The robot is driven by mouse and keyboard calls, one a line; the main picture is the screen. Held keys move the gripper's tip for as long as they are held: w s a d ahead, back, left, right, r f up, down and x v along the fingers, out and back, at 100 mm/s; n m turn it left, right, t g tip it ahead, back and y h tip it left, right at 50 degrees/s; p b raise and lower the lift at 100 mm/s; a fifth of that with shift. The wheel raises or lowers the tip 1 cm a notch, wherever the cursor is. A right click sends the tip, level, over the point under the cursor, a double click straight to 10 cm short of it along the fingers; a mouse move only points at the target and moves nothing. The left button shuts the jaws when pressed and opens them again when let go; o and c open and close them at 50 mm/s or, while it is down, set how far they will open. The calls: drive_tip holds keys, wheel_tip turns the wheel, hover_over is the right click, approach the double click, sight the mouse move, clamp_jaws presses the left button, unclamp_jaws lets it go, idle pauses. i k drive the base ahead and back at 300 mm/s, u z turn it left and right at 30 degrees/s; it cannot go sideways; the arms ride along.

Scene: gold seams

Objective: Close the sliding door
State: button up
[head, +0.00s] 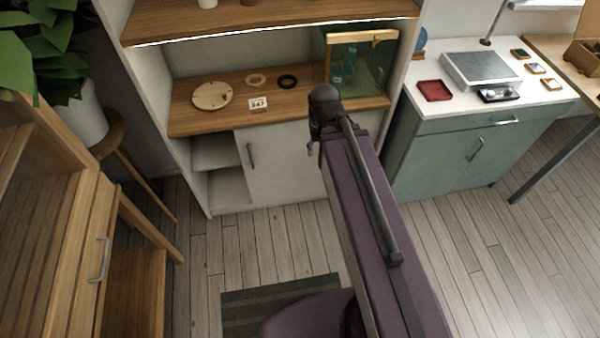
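A white sliding door (275,160) with a grey vertical handle (251,156) covers part of the lower front of the white cabinet (163,120). To its left, an open gap shows pale inner shelves (229,188). The door's right part is hidden behind my purple arm, so I cannot tell where it ends. My arm reaches up from the bottom right to a dark joint in front of the cabinet. My gripper cannot be made out; its end of the arm is hidden behind the joint and links.
A wooden unit (60,250) with a slatted front and a handle stands at left, near a potted plant (45,45). A green cabinet (440,158) stands at right. A dark striped mat (250,308) lies on the floor. The floor before the white cabinet's left side is clear.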

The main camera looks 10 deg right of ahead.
sight(276, 164)
drive_tip(key=u, duration=0.15)
drive_tip(key=i, duration=0.85)
drive_tip(key=z, duration=0.35)
drive_tip(key=k, duration=0.1)
drive_tip(key=z, duration=0.45)
